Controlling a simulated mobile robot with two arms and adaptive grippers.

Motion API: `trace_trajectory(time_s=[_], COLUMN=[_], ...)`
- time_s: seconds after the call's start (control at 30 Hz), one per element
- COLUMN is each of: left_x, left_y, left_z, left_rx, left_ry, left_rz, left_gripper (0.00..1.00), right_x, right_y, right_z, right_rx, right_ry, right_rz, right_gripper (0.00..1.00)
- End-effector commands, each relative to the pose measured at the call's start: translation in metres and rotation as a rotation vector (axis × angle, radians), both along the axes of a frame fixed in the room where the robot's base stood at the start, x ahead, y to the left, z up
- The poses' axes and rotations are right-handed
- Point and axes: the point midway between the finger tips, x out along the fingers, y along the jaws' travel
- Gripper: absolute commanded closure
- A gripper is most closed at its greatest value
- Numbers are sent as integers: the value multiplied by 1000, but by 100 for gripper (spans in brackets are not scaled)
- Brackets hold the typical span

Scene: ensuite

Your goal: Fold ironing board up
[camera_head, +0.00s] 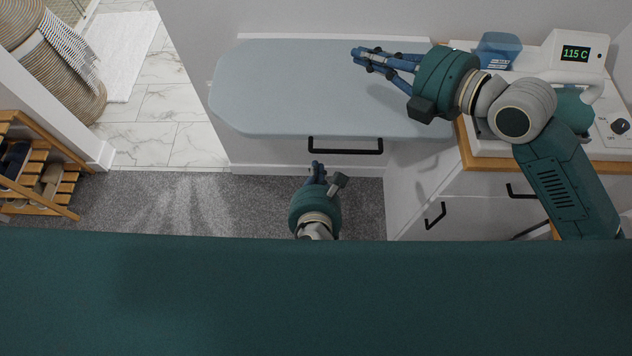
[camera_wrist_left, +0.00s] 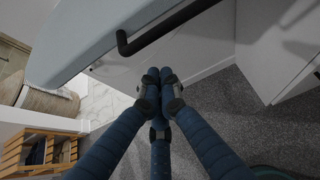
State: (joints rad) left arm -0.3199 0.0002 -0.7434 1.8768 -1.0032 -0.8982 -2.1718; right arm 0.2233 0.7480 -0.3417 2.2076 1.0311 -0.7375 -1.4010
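The ironing board (camera_head: 290,90) is a pale blue-grey panel, lying flat and extended along the wall. A black bar handle (camera_head: 345,151) is at its front edge. In the left wrist view the board's edge (camera_wrist_left: 85,40) and the black handle (camera_wrist_left: 165,30) are at the top. My left gripper (camera_head: 317,165) is just below the handle in the head view, apart from it; in the left wrist view its fingers meet at the tips with nothing between them. My right gripper (camera_head: 362,58) is over the board's right part; its finger gap is unclear.
A white counter unit with black handles (camera_head: 435,215) stands right of the board, bearing a device with a 115 C display (camera_head: 575,53) and a blue container (camera_head: 497,50). A wooden rack (camera_head: 45,165) and a basket (camera_head: 50,65) are at left. Grey carpet (camera_head: 190,205) is clear.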

Motion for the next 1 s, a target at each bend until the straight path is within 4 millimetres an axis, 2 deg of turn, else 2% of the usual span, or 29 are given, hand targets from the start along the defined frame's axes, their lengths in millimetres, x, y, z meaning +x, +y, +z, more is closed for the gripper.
trace_trajectory(time_s=[0.2, 0.6, 0.83, 1.0], left_x=[3, 4, 4, 4], left_y=[1, 1, 1, 1], left_z=[19, 23, 46, 47], left_rx=[1, 2, 1, 1], left_ry=[2, 3, -1, -1], left_rz=[2, 1, 0, 0], left_gripper=[100, 100, 100, 100], right_x=[0, 0, 0, 0], right_y=[0, 0, 0, 0], right_z=[0, 0, 0, 0], right_rx=[0, 0, 0, 0], right_ry=[0, 0, 0, 0], right_rz=[0, 0, 0, 0], right_gripper=[100, 100, 100, 100])
